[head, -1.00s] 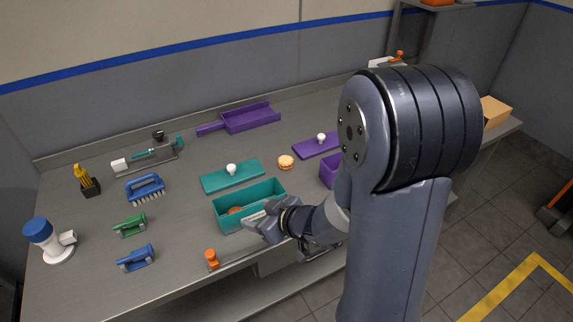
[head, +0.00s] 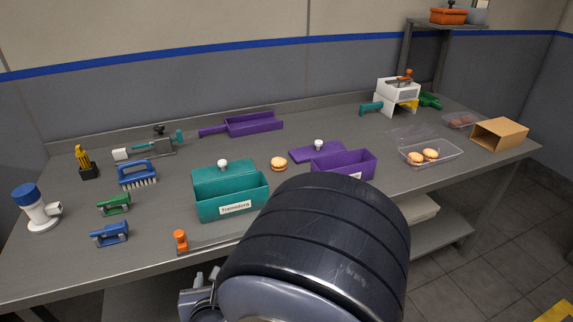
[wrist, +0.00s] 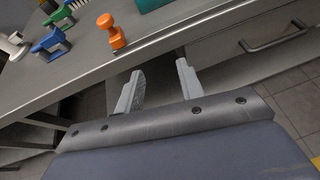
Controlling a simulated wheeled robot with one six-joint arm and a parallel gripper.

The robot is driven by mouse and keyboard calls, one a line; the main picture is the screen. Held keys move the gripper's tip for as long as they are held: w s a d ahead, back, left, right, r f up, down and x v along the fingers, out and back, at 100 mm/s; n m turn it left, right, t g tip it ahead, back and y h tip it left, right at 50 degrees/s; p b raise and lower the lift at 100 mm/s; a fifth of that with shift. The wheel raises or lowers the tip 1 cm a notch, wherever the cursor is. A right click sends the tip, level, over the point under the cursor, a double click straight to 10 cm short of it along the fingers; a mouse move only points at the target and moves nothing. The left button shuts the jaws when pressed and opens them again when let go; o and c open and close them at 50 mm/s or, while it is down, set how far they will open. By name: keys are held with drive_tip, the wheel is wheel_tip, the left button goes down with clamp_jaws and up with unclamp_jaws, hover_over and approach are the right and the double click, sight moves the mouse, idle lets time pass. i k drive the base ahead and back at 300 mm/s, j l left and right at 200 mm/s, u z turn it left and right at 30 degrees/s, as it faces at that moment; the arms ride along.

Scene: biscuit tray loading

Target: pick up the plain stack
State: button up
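A small round golden biscuit stack (head: 278,164) stands on the table between the teal and purple boxes; whether it is the plain one I cannot tell. Two more biscuit stacks (head: 423,155) sit in a clear tray (head: 445,165) at the right. My gripper (wrist: 160,67) is open and empty in the wrist view, its two grey fingers apart, beyond the table's front edge. In the head view only a small part of it shows at the bottom, beside my arm. No biscuit shows in the wrist view.
A labelled teal box (head: 212,208) and a purple box (head: 368,166) stand near the front, knobbed lids behind. An orange-topped item (head: 180,238) is at the front edge. Brushes and clamps lie left. A cardboard box (head: 500,134) stands right.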

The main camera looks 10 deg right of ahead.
sight(278, 164)
drive_tip(key=i+l+u, duration=0.1)
drive_tip(key=i+l, duration=1.05)
